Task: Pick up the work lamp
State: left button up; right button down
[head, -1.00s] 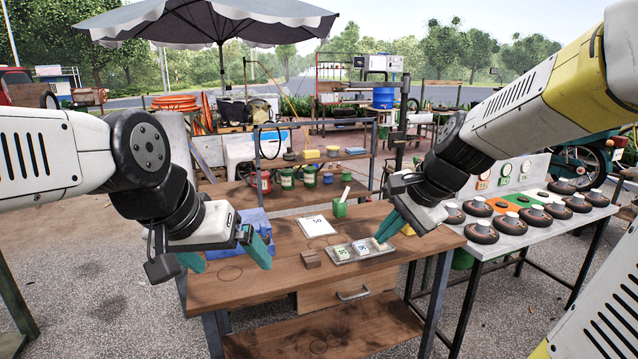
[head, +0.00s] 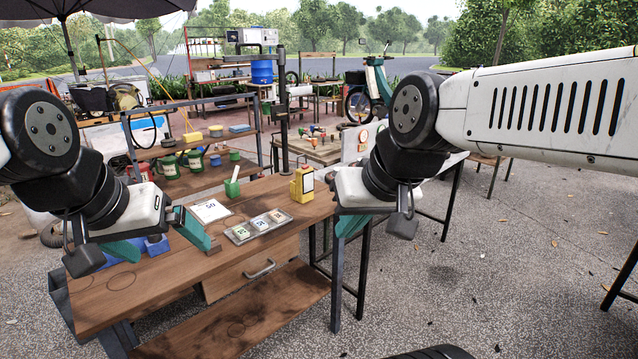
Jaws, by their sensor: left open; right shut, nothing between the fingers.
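The work lamp (head: 302,186) is a yellow, upright block with a pale panel and a handle on top. It stands at the back right corner of the wooden table (head: 200,290). My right gripper (head: 350,225) is shut and empty, to the right of the lamp and lower in the picture, apart from it. My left gripper (head: 160,238) is open and empty over the left part of the table, far from the lamp.
A tray with labelled compartments (head: 258,226), a paper card (head: 210,211) and a green cup (head: 232,188) lie left of the lamp. A blue bin (head: 155,249) is partly behind my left gripper. A shelf rack stands behind. Open pavement lies right of the table.

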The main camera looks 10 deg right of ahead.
aim_at(302, 189)
jog(key=z, duration=0.3)
jog(key=i+l+u, duration=0.35)
jog(key=i, duration=0.2)
jog(key=i+l+u, duration=0.35)
jog(key=i, duration=0.2)
